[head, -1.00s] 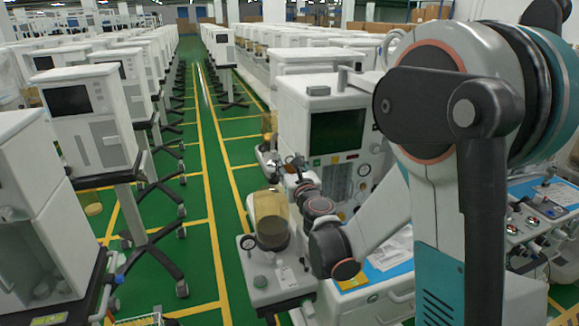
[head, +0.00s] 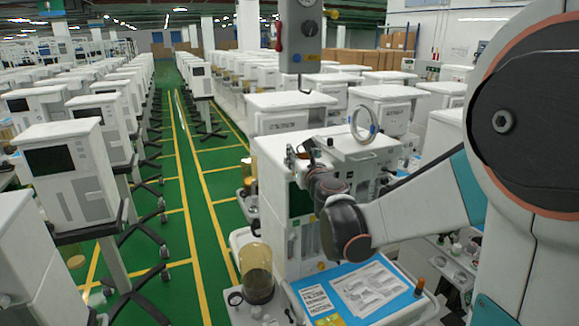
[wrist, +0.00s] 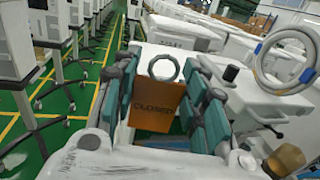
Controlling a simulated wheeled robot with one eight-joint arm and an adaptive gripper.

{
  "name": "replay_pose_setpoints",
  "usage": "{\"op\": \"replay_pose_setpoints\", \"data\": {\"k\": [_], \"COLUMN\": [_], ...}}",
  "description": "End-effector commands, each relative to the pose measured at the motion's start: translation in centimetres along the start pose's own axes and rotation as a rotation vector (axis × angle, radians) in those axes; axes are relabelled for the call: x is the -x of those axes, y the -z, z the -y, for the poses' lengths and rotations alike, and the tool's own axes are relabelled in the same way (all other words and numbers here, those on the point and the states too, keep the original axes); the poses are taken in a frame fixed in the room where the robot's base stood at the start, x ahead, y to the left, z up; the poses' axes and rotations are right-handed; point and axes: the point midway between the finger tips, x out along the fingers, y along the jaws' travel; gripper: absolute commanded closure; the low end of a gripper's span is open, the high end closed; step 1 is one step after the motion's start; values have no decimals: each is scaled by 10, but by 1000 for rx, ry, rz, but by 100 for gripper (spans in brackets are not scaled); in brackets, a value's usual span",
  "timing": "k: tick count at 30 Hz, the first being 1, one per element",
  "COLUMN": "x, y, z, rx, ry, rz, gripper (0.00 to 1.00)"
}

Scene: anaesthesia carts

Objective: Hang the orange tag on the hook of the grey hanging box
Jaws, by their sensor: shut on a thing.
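The orange tag (wrist: 155,108) reads "CLOSED" and has a light ring (wrist: 163,67) at its top. In the wrist view it hangs between the teal and dark fingers of my gripper (wrist: 162,100), which is shut on it. In the head view my gripper (head: 302,160) is small and the tag cannot be made out. The grey hanging box (head: 299,38) is at the top centre of the head view, above my gripper and apart from it. A thin hook (head: 305,86) shows under the box. The wrist view does not show the box.
A white machine (head: 275,160) stands behind my gripper. A coiled hose (head: 365,122) stands up to the right of it. Below are a blue work surface (head: 350,290) with papers and an amber canister (head: 257,272). A green aisle (head: 205,180) runs back on the left.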

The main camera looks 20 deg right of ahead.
Motion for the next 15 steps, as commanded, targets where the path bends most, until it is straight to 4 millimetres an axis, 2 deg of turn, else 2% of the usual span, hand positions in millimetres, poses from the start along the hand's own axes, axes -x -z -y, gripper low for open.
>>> {"op": "replay_pose_setpoints", "data": {"k": [1,6,12,15], "x": [2,9,16,19], "y": [-27,-81,-130,-145], "z": [6,25,42,47], "rx": [0,0,0,0], "ry": [9,33,55,62], "rz": [0,0,0,-1], "gripper": [73,73,73,73]}}
